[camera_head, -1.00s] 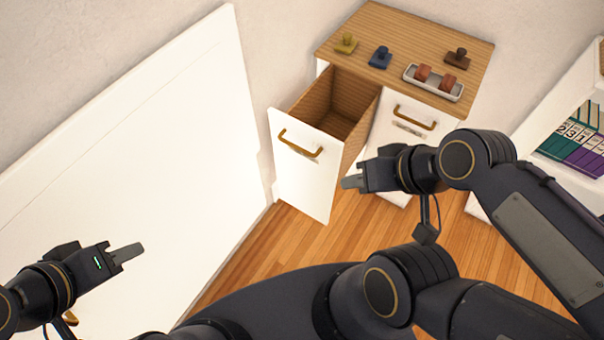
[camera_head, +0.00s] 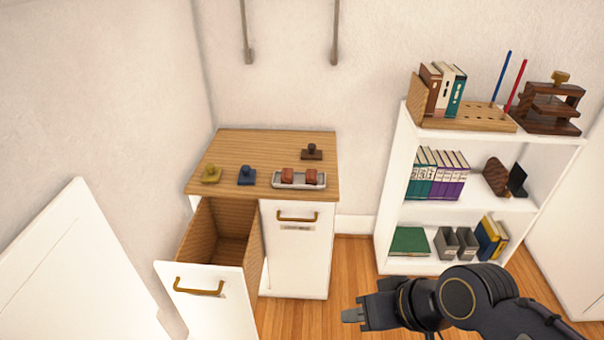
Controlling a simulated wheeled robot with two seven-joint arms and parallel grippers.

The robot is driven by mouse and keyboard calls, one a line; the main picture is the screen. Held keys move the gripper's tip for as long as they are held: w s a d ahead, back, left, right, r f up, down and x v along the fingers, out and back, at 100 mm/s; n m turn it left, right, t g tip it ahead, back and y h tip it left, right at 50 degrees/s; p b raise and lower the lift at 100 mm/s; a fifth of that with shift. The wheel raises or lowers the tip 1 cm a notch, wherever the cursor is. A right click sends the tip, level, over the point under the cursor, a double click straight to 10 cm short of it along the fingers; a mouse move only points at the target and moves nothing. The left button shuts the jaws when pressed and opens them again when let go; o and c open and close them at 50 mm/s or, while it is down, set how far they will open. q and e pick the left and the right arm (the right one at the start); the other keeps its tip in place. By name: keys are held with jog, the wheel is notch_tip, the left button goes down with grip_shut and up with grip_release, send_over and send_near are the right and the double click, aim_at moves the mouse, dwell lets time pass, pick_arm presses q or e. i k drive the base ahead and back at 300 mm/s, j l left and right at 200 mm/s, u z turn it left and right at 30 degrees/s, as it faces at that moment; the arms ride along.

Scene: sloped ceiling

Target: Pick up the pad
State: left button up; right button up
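I cannot tell for sure which thing is the pad. A flat dark green item (camera_head: 410,241) lies on the bottom shelf of the white bookcase. On the wooden cabinet top stand an olive stamp (camera_head: 211,174), a blue stamp (camera_head: 246,175) and a dark brown stamp (camera_head: 312,152). My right gripper (camera_head: 355,314) is in front of the cabinet at lower centre right, pointing left, with nothing visible in it. Its fingers overlap from this angle, so their opening is unclear. My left gripper is out of view.
The cabinet's left drawer (camera_head: 206,300) is pulled open; its visible inside looks empty. A grey tray (camera_head: 277,183) with two reddish-brown pieces sits on the cabinet. The bookcase (camera_head: 392,190) at right holds books, grey holders and a wooden press (camera_head: 550,105). A white panel (camera_head: 80,265) stands at left.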

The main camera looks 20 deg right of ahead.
aim_at(247, 176)
jog(key=z, duration=2.5)
jog(key=u, duration=3.45)
jog(key=i+l+u, duration=0.1)
jog(key=l+u, duration=0.25)
jog(key=l, duration=0.2)
jog(key=l+u, duration=0.35)
jog(key=l, duration=0.15)
jog(key=l+u, duration=0.3)
jog(key=l, duration=0.3)
